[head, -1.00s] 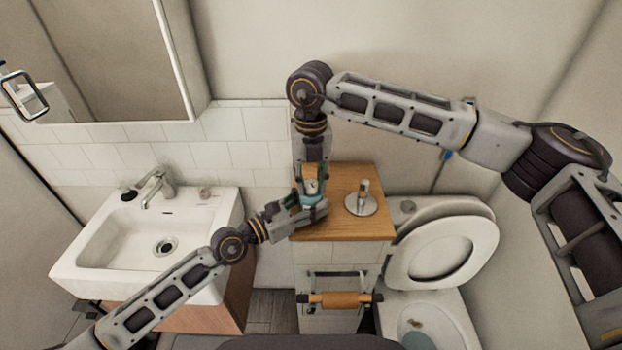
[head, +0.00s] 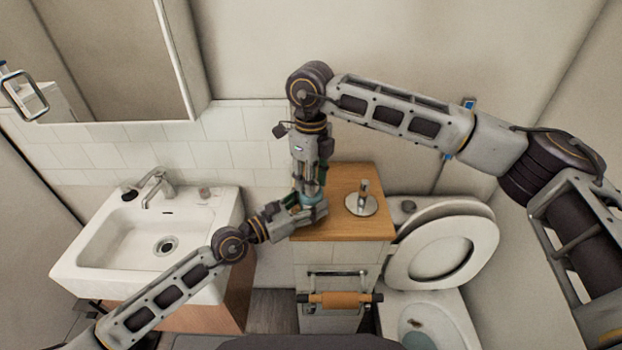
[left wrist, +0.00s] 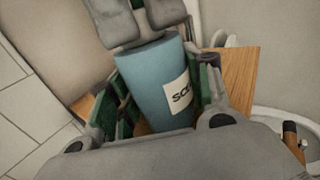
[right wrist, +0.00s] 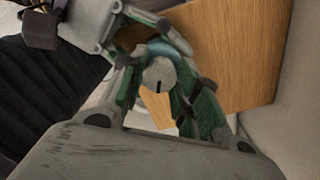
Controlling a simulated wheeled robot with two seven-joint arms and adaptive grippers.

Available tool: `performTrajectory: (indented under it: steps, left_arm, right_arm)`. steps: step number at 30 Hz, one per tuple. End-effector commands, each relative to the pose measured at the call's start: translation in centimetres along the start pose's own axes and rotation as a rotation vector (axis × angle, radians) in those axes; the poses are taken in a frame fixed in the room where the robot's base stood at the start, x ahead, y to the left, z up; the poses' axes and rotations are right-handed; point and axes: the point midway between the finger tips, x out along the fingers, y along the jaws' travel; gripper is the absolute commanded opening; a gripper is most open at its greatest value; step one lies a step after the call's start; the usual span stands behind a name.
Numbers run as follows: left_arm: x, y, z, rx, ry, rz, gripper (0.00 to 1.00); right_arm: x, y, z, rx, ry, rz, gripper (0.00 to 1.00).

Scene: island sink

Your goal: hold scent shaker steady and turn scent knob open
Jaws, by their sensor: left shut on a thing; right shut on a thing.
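The scent shaker (left wrist: 152,85) is a blue cup with a white label reading "SCE…". It stands at the left edge of the wooden cabinet top and is mostly hidden in the head view, where its blue side (head: 311,197) shows between the grippers. My left gripper (head: 308,210) is shut around its side from the front left. The scent knob (right wrist: 159,75) is a pale round cap with a dark line on it, on top of the shaker. My right gripper (head: 311,188) comes from above, its fingers shut on either side of the knob.
The wooden top (head: 345,226) also bears a metal stand with a round base (head: 361,205). The toilet (head: 440,250) with its lid raised is to the right, the sink (head: 140,240) to the left. A paper roll holder (head: 340,299) is on the cabinet front.

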Motion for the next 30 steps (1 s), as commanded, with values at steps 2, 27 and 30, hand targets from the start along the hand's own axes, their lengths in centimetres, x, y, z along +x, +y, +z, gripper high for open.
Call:
performTrajectory:
  steps: [2, 27, 30]
  left_arm:
    - [0.00, 0.00, 0.00, 0.000, 0.000, 0.000, 0.21]
    - [0.00, -0.02, 0.00, 0.000, 0.000, 0.000, 0.21]
    - [0.00, -0.02, 0.00, 0.000, 0.000, 0.000, 0.21]
  right_arm:
    - [0.00, -0.02, -0.01, -0.061, 0.000, 0.000, 0.08]
    - [-0.03, -0.01, -0.03, -0.734, 0.000, -0.002, 0.08]
    - [-0.03, -0.01, -0.03, -0.804, 0.000, -0.002, 0.08]
